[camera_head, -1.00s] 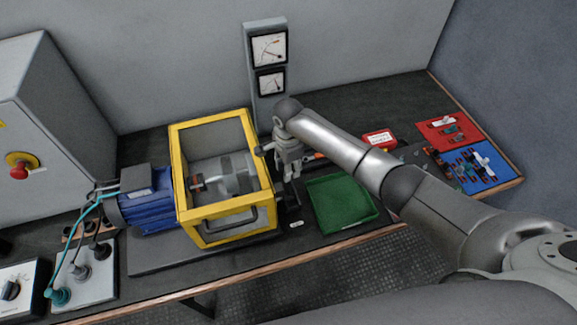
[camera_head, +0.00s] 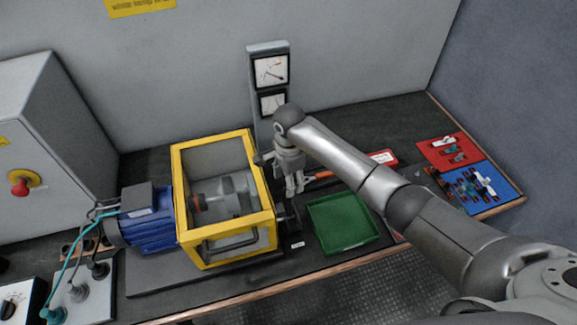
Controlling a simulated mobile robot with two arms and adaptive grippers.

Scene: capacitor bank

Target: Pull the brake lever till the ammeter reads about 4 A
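A grey post (camera_head: 268,48) at the back carries two dial meters. The upper meter (camera_head: 271,71) shows a dark needle slanting to the lower right; its figures are too small to read. The lower meter (camera_head: 271,102) is partly covered by my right arm, and I cannot tell which one is the ammeter. My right gripper (camera_head: 294,188) points down just right of the yellow-framed guard. An orange-red bar (camera_head: 321,174), perhaps the brake lever's handle, lies right beside its fingers. Whether the fingers touch it or close on it is unclear. My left gripper is not in view.
The yellow guard (camera_head: 226,227) covers a shaft beside a blue motor (camera_head: 150,226). A green tray (camera_head: 343,223) is right of the gripper, with red (camera_head: 430,150) and blue (camera_head: 494,189) mats farther right. A grey cabinet (camera_head: 48,150) stands left.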

